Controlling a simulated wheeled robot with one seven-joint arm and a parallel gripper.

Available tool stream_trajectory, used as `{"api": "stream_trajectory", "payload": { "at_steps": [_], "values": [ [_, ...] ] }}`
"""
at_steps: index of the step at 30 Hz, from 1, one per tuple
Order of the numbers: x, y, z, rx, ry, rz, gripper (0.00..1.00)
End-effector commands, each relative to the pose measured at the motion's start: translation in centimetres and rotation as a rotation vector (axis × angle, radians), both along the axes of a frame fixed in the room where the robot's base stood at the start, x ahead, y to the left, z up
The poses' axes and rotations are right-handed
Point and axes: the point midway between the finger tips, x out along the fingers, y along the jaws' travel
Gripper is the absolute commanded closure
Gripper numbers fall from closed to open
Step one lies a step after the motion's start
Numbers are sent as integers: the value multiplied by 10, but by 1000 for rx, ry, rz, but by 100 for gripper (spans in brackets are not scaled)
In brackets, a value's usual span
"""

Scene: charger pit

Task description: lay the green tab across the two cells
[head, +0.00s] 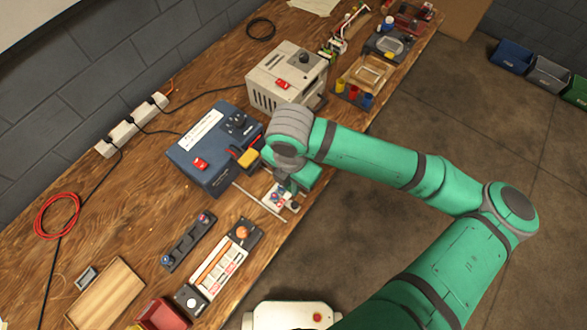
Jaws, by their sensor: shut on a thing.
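My gripper (284,187) points down over a small pale fixture (272,212) near the front edge of the bench, right of the blue power box. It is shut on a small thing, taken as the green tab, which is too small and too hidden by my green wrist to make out. Small red and blue details show on the fixture under the jaws. I cannot pick out the two cells there for certain; my wrist and gripper cover part of that spot. I cannot tell whether the held thing touches the fixture.
A blue power box (190,158) stands close left of my gripper, with a yellow-handled tool beside it. A beige box (262,88) stands behind. A dark rail (187,243), an orange-and-white unit (215,262) and a wooden tray (106,292) lie front left.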

Motion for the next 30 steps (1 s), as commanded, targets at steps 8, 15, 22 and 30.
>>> {"api": "stream_trajectory", "payload": {
  "at_steps": [8, 15, 22, 30],
  "values": [
    [-8, 11, 7, 3, -4, 3, 100],
    [22, 35, 2, 2, -2, -1, 100],
    [29, 38, -8, 0, 2, -6, 100],
    [28, 38, -34, 0, 2, -6, 100]
  ]
}}
